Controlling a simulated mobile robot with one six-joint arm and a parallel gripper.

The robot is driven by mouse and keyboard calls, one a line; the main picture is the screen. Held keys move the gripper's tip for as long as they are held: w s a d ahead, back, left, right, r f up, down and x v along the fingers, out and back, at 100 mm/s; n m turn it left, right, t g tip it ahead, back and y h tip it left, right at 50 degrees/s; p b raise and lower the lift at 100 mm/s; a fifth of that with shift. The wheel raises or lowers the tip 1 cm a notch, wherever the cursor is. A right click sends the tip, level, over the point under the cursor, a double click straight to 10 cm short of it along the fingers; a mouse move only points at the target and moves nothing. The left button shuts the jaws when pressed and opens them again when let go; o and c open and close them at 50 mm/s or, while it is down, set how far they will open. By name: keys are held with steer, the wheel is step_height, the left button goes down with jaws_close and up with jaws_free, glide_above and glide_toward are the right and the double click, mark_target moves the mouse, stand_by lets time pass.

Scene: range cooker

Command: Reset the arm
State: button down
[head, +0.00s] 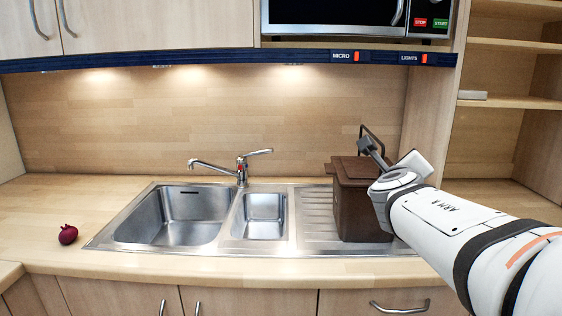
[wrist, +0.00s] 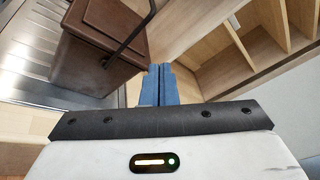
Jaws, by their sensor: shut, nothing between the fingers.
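My white arm reaches in from the lower right in the head view. Whether the gripper touches the box is hard to tell; part of the box is hidden behind my arm in the head view.
A steel sink (head: 175,222) with a tap (head: 241,168) is set in the wooden counter. A dark red onion (head: 68,234) lies at the left. A microwave (head: 335,15) is above, and open shelves (head: 505,102) stand at the right. The left counter is mostly clear.

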steer(key=s+a+f+m+g+y+p, duration=0.1)
steer(key=s+f+m+g+p, duration=0.6)
steer(key=m, duration=1.8)
steer(key=s+a+f+m+g+y, duration=0.5)
steer(key=s+a+f+m, duration=0.6)
steer(key=s+m, duration=0.3)
steer(key=shift+a+m+y, duration=0.4)
steer(key=shift+m+y, duration=0.2)
steer(key=shift+m, duration=0.2)
